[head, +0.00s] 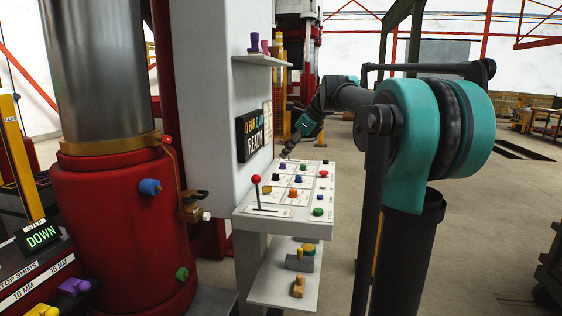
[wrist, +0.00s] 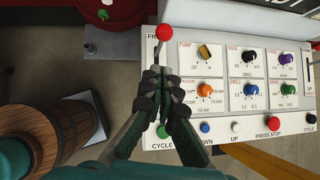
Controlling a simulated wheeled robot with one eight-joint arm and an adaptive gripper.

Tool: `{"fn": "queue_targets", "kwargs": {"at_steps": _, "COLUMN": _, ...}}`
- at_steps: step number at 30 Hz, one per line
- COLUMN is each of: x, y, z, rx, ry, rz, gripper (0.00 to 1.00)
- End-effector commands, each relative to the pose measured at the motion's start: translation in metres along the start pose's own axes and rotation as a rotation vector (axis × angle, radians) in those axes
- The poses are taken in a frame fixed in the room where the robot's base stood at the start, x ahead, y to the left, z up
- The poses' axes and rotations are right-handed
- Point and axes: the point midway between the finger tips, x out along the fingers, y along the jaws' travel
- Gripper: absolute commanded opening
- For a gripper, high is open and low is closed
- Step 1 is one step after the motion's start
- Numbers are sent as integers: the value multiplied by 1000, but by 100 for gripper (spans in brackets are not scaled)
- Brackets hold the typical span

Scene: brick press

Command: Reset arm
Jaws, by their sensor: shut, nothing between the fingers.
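My gripper (head: 286,154) hangs over the far part of the control panel (head: 270,226) in the head view, at the end of my teal arm. In the wrist view my gripper (wrist: 167,74) is shut and empty, its fingertips together in front of the panel's left part. Just beyond the fingertips is a red ball-topped lever (wrist: 164,33). An orange knob (wrist: 203,90), a blue knob (wrist: 250,89) and a green knob (wrist: 290,89) sit to the right of the fingers. I cannot tell whether the fingers touch the panel.
The red press cylinder (head: 120,225) stands left of the panel. A "READY" display (head: 254,134) is on the white column behind it. A lower shelf (head: 262,287) holds small parts. A wooden barrel (wrist: 40,135) stands at left in the wrist view. Open floor (head: 470,220) lies at right.

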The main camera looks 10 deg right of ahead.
Motion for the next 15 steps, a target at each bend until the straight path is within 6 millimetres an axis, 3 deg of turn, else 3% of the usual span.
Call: {"fn": "queue_targets", "kwargs": {"at_steps": 15, "x": 0, "y": 3, "z": -6, "rx": -36, "ry": 9, "rz": -3, "gripper": 0}}
